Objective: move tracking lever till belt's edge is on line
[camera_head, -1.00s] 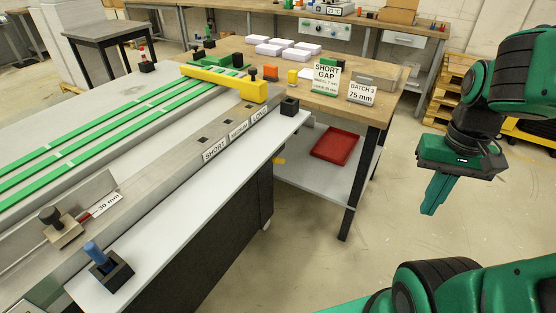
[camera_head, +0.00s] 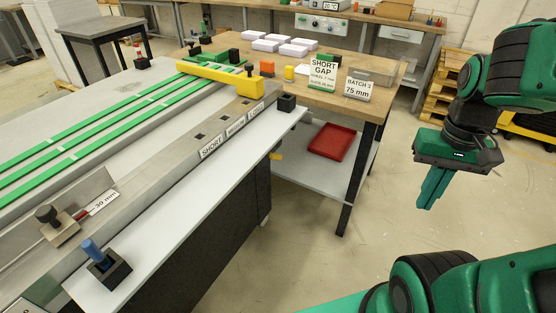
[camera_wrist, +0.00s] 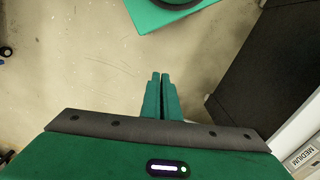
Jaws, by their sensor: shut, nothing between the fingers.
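Green belts or strips (camera_head: 88,143) run lengthwise over the grey machine bed at left. A yellow bar (camera_head: 222,82) crosses them near their far end. A blue-handled peg (camera_head: 92,248) stands tilted in a black block at the bed's front corner. A dark knob (camera_head: 47,214) sits on a bracket beside a red mark and a "30 mm" label (camera_head: 101,202). I cannot tell which part is the tracking lever or where its line is. My gripper (camera_head: 428,205) is shut and empty, pointing down over open floor, well right of the bed. Its fingers also show in the wrist view (camera_wrist: 161,76).
A wooden workbench (camera_head: 388,82) with white boxes (camera_head: 285,42) and sign cards (camera_head: 323,72) stands behind the bed. A red tray (camera_head: 329,141) lies on its lower shelf. Slots along the bed's rail carry labels such as SHORT (camera_head: 210,147). The floor around my gripper is clear.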

